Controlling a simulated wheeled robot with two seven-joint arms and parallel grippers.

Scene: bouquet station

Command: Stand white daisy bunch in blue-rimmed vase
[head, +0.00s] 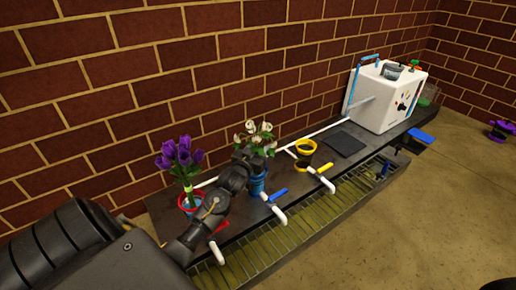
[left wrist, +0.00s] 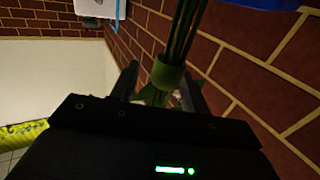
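The white daisy bunch (head: 258,137) has white heads and green leaves and stands above the blue-rimmed vase (head: 257,186) in the head view. I cannot tell whether its stem ends are inside the vase. My left gripper (head: 245,158) is at the bunch's stems, just above the vase. In the left wrist view, its two fingers (left wrist: 160,82) are on either side of the stems and green band (left wrist: 167,75). A narrow gap seems to show on the left side, so I cannot tell whether they grip. My right gripper is not in view.
Purple flowers (head: 180,155) stand in a red-rimmed vase (head: 183,203) to the left, close to my arm. A yellow-rimmed pot (head: 305,147), a dark mat (head: 345,143) and a white box (head: 385,100) are to the right on the dark counter (head: 300,190). A brick wall is behind.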

